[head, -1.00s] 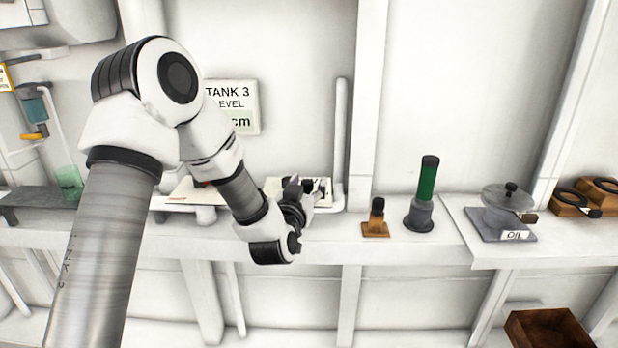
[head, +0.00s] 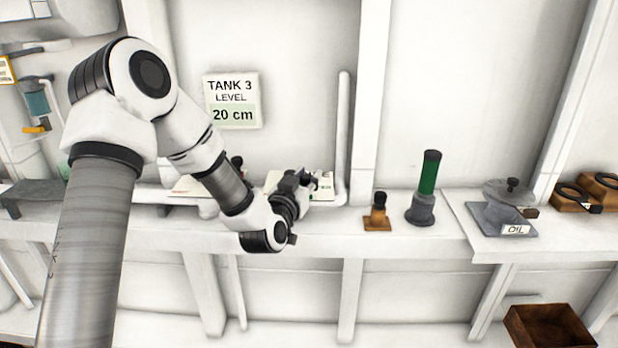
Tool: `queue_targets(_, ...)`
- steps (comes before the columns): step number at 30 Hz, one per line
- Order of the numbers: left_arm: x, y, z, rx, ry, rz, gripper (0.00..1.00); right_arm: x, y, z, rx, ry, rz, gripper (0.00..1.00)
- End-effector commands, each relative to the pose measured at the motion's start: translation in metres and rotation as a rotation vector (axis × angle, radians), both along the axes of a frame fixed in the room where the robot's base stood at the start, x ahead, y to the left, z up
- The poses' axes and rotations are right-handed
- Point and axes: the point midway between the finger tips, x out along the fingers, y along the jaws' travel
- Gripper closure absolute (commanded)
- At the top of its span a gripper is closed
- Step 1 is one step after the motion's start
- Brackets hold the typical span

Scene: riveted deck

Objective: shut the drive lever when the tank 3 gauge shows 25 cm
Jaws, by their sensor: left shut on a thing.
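The tank 3 gauge (head: 232,101) is a white panel on the wall reading "TANK 3 LEVEL 20 cm". My left gripper (head: 306,181) is at a pale plate (head: 325,190) on the shelf, right of and below the gauge. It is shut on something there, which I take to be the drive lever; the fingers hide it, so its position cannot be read. A second pale plate (head: 188,187) lies left of it, partly behind my left arm, with a dark knob (head: 237,162) showing near it. My right gripper is out of view.
Right along the shelf stand a small brown-based fitting (head: 377,214), a green cylinder (head: 428,178) and an OIL-labelled block with a round lid (head: 511,193). A white vertical pipe (head: 343,130) rises close behind my left gripper. A brown box (head: 549,330) sits lower right.

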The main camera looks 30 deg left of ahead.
Motion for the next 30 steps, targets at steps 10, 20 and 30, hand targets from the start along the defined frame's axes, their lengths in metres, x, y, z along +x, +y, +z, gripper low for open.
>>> queue_targets(10, 0.000, 0.001, 0.000, -0.002, 0.000, 0.003, 0.44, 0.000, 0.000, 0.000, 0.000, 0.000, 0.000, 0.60)
queue_targets(20, -0.012, -0.002, 0.000, -0.004, 0.000, 0.003, 0.44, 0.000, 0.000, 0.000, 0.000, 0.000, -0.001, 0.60)
queue_targets(30, -0.070, -0.015, -0.001, -0.004, 0.001, 0.004, 0.44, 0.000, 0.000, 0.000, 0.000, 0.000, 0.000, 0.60)
